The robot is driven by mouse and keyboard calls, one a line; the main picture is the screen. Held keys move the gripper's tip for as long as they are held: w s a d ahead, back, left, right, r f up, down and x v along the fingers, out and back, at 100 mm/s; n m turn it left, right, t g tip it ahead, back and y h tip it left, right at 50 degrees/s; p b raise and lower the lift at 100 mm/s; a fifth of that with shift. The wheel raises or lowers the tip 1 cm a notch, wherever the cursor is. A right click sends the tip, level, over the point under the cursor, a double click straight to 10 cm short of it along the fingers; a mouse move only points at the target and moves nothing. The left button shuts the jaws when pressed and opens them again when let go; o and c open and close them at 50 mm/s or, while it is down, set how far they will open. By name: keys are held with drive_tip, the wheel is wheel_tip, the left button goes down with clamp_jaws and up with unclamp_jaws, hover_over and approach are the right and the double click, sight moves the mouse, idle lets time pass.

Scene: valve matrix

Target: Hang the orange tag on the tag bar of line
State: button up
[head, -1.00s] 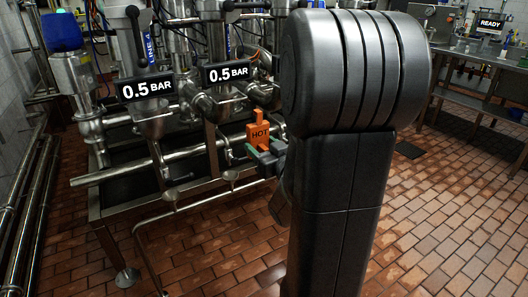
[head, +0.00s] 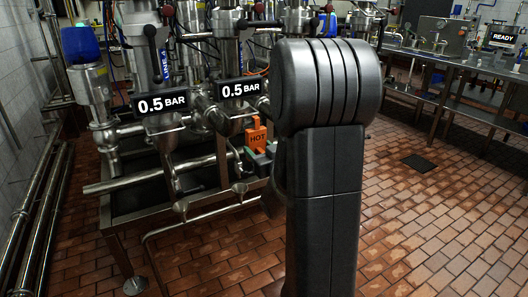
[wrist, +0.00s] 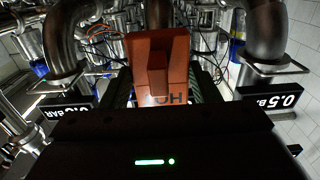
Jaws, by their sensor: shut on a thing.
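The orange tag (head: 257,138), marked HOT, is upright in the jaws of my gripper (head: 259,159) in the head view. It stands in front of the pipework, just below the right 0.5 BAR display. In the wrist view the tag (wrist: 163,62) fills the centre, its lettering upside down, with a dark finger on each side. My gripper is shut on the tag's lower part. My own arm hides what lies right of the gripper. I cannot make out which part is the tag bar, and no contact between tag and bar is visible.
Two 0.5 BAR displays (head: 161,103) (head: 240,89) and valves with dark handles stand behind and left of the tag. A steel pipe (head: 150,180) runs low across the frame.

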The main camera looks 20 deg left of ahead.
drive_tip(key=f+p+x, duration=0.1)
drive_tip(key=x, duration=0.7)
drive_tip(key=shift+p, duration=0.4)
drive_tip(key=shift+f, duration=0.1)
idle(0.4)
drive_tip(key=o, duration=1.2)
drive_tip(key=v, duration=1.3)
drive_tip(key=shift+s+d, duration=0.3)
drive_tip(key=shift+w+a, duration=0.1)
